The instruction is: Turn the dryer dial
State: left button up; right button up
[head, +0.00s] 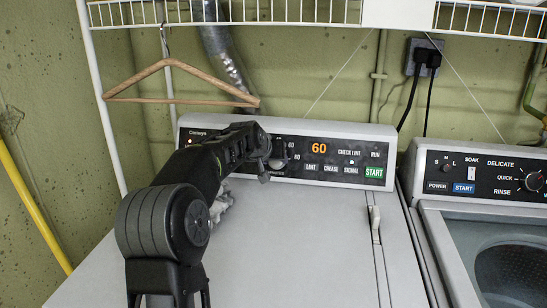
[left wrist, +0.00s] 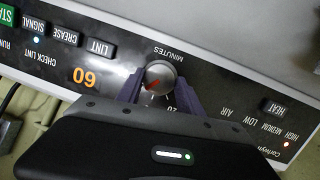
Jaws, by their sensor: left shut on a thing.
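The dryer (head: 330,215) stands in the middle of the head view, its control panel (head: 335,135) along the back. In the head view, my left gripper (head: 268,163) reaches the panel and covers much of the dial area. The orange display (head: 319,149) reads 60. My right gripper is in neither view.
A washer (head: 480,210) with its own dial (head: 534,181) stands at the right. A wooden hanger (head: 165,99) hangs from the white wire shelf (head: 270,12), close above my left arm. The dryer's top is clear right of my arm.

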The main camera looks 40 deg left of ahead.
pick_arm(q)
jog(key=shift+f+m, duration=0.1)
jog(key=shift+m, duration=0.2)
jog(key=o, duration=1.4)
jog(key=v, duration=0.7)
jog(key=shift+s+d+r+b, duration=0.15)
jog(key=shift+s+r+b, duration=0.1)
jog(key=shift+r+b, duration=0.1)
jog(key=shift+f, duration=0.1)
